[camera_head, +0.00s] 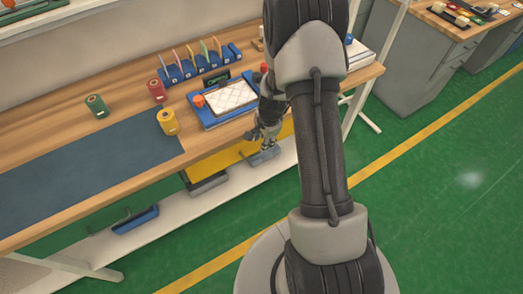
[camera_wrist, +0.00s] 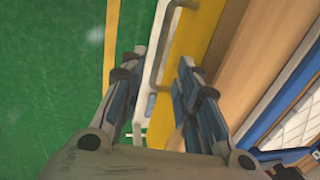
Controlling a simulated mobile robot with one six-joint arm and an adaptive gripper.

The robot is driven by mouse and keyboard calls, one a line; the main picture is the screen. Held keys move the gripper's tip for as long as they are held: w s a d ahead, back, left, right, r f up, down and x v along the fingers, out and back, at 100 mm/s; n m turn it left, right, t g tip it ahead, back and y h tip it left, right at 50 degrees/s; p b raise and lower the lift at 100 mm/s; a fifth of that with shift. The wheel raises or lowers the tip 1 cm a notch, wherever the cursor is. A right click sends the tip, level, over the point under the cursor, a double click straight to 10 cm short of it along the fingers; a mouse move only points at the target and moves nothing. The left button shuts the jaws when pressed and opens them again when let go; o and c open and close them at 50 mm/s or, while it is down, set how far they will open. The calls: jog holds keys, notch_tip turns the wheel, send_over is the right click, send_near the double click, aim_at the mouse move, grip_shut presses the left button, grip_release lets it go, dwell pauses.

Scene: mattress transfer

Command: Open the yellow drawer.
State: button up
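The yellow drawer (camera_head: 228,152) sits under the front edge of the workbench, left of my arm in the head view. Its yellow front (camera_wrist: 203,35) also shows in the wrist view, with a pale bar handle (camera_wrist: 155,75) along it. My gripper (camera_head: 262,138) is at the drawer front, below the bench edge. In the wrist view my gripper (camera_wrist: 161,62) is open, with one finger on each side of the handle. I cannot tell whether the fingers touch it. The far end of the handle shows beyond the fingertips.
The workbench (camera_head: 45,227) holds a blue tray with a white grid pad (camera_head: 232,97), a dark mat (camera_head: 80,170), yellow, red and green rolls, and a blue rack (camera_head: 200,66). A white lower rail (camera_head: 230,187) runs beneath. Green floor (camera_head: 430,190) is clear to the right.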

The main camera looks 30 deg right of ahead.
jog(key=f+b, duration=0.1)
jog(key=f, duration=0.2)
jog(key=w+f+b, duration=0.1)
jog(key=f, duration=0.3)
jog(key=shift+w, duration=0.2)
jog(key=shift+c, duration=0.5)
grip_shut()
